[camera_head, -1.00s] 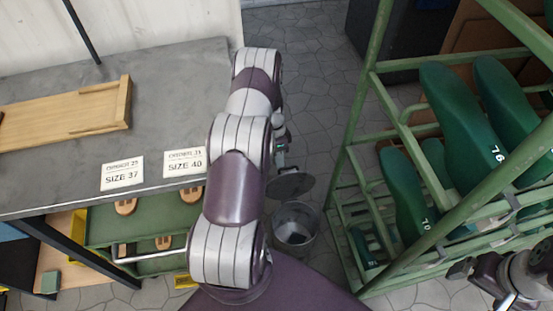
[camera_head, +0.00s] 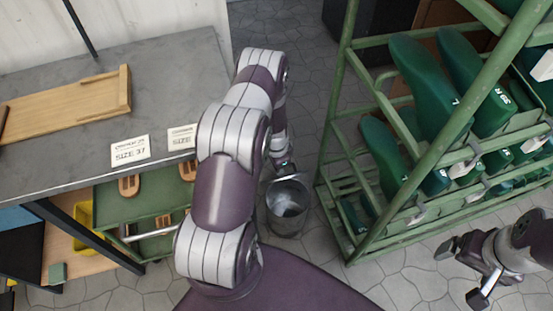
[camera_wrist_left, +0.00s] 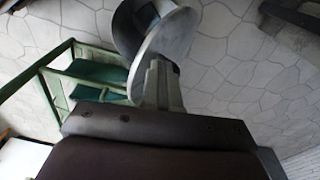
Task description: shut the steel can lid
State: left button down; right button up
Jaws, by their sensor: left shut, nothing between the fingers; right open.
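The steel can (camera_head: 287,222) stands on the floor to the right of the workbench. Its mouth faces up and looks open in the head view. My left gripper (camera_head: 286,170) is shut and empty, at the far rim of the can, partly hidden by my own arm. In the left wrist view a round grey lid (camera_wrist_left: 176,38) stands tilted at the can, just beyond the shut left fingers (camera_wrist_left: 160,70). I cannot tell whether they touch it. My right gripper (camera_head: 461,272) is open and empty at the lower right, away from the can.
A green rack (camera_head: 345,150) with green shoe lasts stands close to the right of the can. The workbench (camera_head: 180,60) at left holds a wooden tray (camera_head: 70,108) and size cards. A green drawer (camera_head: 150,208) sits below it. Stone floor lies between rack and right gripper.

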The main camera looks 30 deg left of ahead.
pick_arm(q)
jog(key=shift+s+d+f, duration=0.3)
jog(key=shift+s+d, duration=0.1)
jog(key=shift+d, duration=0.15)
notch_tip(320, 180, up, 13)
jog(key=p, duration=0.3)
jog(key=shift+s+a+f+p, duration=0.2)
jog(key=shift+s+a+p, duration=0.05)
jog(key=shift+a+p, duration=0.1)
jog(key=shift+d, duration=0.1)
